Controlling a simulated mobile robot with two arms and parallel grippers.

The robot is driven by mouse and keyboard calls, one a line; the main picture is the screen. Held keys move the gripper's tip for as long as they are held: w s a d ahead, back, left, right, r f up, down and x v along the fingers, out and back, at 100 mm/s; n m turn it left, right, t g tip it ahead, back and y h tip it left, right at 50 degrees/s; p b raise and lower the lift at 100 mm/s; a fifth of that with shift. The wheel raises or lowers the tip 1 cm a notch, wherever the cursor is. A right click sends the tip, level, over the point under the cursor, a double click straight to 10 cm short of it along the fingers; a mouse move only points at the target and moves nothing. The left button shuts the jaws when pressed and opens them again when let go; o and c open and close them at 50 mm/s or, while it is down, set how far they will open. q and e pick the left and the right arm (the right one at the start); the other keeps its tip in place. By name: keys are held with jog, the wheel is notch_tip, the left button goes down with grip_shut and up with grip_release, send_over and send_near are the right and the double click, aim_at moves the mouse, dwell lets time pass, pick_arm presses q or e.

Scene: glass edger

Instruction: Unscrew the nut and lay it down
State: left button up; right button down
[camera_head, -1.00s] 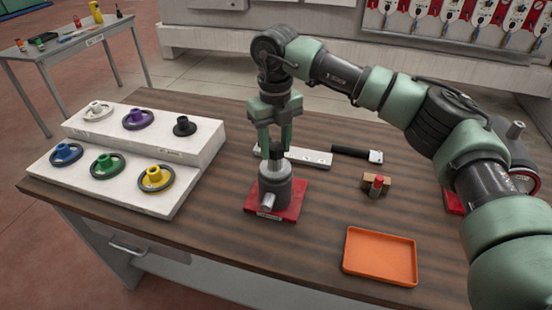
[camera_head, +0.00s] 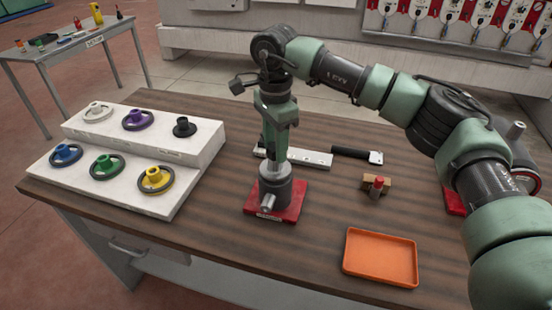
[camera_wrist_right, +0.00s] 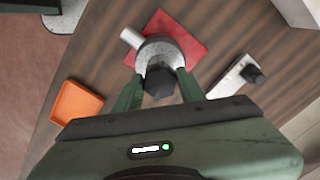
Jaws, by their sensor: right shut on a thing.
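A grey cylindrical spindle (camera_head: 267,200) with a side stub stands upright on a red base plate (camera_head: 291,212) on the table. The dark hex nut (camera_wrist_right: 160,80) is at its top, seen in the right wrist view. My right gripper (camera_head: 272,166) points straight down over the spindle and is shut on the nut, with a finger on either side of it. In the head view the fingers largely hide the nut. The nut appears still at the spindle's top; its thread is hidden. My left gripper is not in view.
An orange tray (camera_head: 381,280) lies at the table's front right. A white stepped stand (camera_head: 190,160) with several coloured handwheels is at left. A small wooden block with a red-topped piece (camera_head: 378,187), a white bar (camera_head: 310,158) and a black-handled tool (camera_head: 355,153) lie nearby.

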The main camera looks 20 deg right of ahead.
jog(key=n, duration=0.4)
jog(key=c, duration=1)
grip_release()
jog(key=shift+c, duration=0.2)
